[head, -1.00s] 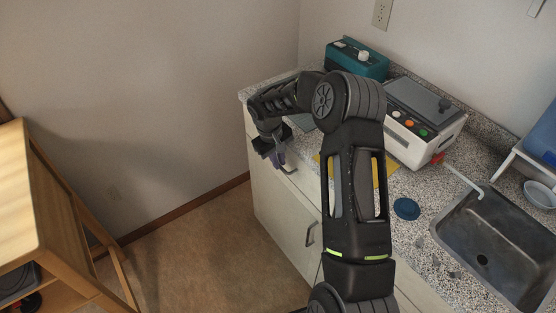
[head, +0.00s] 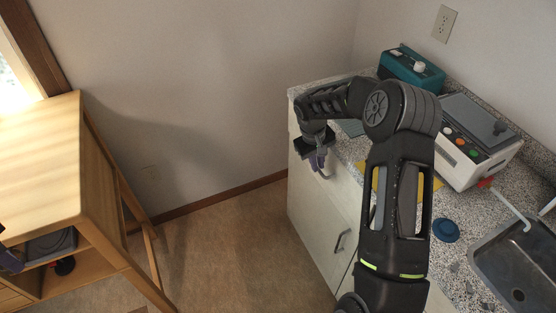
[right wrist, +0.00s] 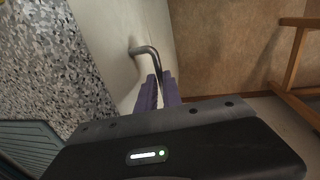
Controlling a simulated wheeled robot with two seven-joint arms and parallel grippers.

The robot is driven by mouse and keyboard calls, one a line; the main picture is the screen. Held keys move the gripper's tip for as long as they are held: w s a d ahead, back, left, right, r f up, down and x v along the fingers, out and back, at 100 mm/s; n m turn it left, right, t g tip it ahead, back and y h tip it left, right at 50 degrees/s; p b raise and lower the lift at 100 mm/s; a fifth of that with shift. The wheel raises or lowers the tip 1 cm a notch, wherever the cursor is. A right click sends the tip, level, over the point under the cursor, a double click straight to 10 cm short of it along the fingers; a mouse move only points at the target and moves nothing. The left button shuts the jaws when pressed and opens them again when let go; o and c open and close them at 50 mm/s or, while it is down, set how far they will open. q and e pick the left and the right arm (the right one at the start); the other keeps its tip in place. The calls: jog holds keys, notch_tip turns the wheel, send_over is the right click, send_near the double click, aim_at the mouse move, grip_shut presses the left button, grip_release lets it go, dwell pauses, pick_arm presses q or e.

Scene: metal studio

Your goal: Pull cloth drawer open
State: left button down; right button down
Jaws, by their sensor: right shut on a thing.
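The cloth drawer (head: 346,183) is in the top of the white cabinet under the speckled counter; I cannot tell whether it stands slightly out. Its curved metal handle (right wrist: 147,52) shows in the right wrist view. My right gripper (head: 318,163) is at the drawer front in the head view. In the right wrist view its purple fingers (right wrist: 158,92) are shut on the handle, whose lower end goes between them. My left gripper (head: 12,262) is partly cut off at the left edge of the head view, by the wooden desk; its opening is unclear.
The counter (head: 452,205) carries a teal device (head: 410,68), a white box with coloured buttons (head: 478,140), a blue lid (head: 445,230) and a sink (head: 515,265). A lower cabinet handle (head: 340,240) is below. The floor (head: 235,245) between the wooden desk (head: 50,165) and cabinet is clear.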

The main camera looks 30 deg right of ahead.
jog(key=a+b, duration=0.7)
jog(key=a, duration=1.9)
jog(key=shift+w, duration=0.25)
jog(key=c, duration=1.5)
grip_release()
jog(key=shift+r, duration=0.1)
notch_tip(320, 180, up, 12)
jog(key=a, duration=0.2)
jog(key=shift+a+b, duration=0.15)
jog(key=shift+b, duration=0.25)
jog(key=shift+f, duration=0.25)
